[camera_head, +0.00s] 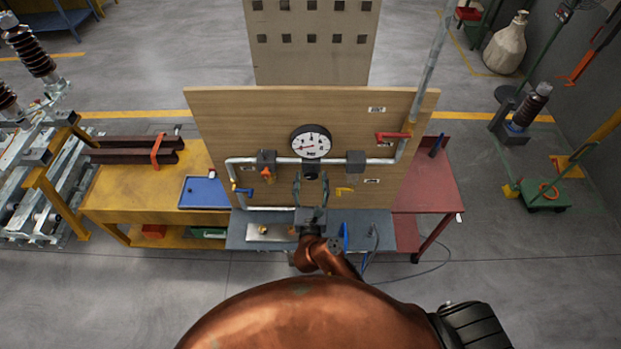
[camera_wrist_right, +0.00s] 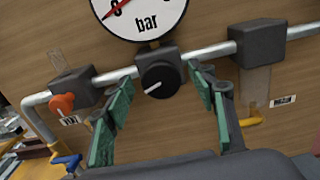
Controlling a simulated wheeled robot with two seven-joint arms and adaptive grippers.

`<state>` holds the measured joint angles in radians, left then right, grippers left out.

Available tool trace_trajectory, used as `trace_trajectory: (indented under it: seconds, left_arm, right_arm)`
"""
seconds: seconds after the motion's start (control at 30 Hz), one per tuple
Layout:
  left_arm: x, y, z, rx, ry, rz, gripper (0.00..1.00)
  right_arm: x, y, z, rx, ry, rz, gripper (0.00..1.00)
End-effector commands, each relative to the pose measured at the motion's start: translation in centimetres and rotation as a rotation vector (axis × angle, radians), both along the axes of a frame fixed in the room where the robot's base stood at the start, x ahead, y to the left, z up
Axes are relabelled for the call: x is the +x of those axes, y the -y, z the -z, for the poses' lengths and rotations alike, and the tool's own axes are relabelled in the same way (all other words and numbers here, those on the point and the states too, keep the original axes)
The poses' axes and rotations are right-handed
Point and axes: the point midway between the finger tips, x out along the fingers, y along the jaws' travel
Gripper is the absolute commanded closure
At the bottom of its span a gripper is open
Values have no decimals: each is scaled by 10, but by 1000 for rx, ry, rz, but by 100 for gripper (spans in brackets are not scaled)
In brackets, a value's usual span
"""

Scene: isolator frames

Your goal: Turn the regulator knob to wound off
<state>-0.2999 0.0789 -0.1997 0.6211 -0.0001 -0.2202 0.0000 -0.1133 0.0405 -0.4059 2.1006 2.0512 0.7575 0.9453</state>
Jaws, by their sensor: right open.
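The regulator knob (camera_wrist_right: 159,81) is a round black knob with a white pointer line, below the pressure gauge (camera_wrist_right: 139,12) on the wooden panel. In the wrist view its pointer line points to the lower left. In the head view the knob (camera_head: 311,176) sits under the gauge (camera_head: 310,142), whose red needle points to the lower left. My right gripper (camera_head: 311,183) is open in front of the panel, just below the knob. In the wrist view its green-padded fingers (camera_wrist_right: 163,95) are spread on either side of the knob, with no visible contact. My left gripper is not in view.
A grey pipe (camera_wrist_right: 212,55) runs behind the knob between dark blocks. An orange handle (camera_wrist_right: 62,104) and blue valve (camera_wrist_right: 66,161) lie left, a yellow handle (camera_wrist_right: 251,121) right. A red lever (camera_head: 393,136) sits at upper right. A grey bench (camera_head: 375,218) stands below.

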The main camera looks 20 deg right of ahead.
Motion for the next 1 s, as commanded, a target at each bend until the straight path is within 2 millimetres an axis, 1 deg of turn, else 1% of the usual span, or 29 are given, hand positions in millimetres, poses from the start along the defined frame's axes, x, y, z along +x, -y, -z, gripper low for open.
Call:
trace_trajectory:
  seconds: [0.2, 0.27, 0.8, 1.0]
  left_arm:
    - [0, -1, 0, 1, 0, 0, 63]
    - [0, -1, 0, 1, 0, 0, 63]
    - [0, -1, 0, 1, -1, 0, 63]
    - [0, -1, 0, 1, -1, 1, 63]
  right_arm:
    - [0, 0, 1, -1, 0, 0, 48]
    - [0, 0, 1, -1, 0, 0, 52]
    - [0, 0, 0, -2, -1, 0, 89]
    - [0, 0, 0, -14, -4, 0, 89]
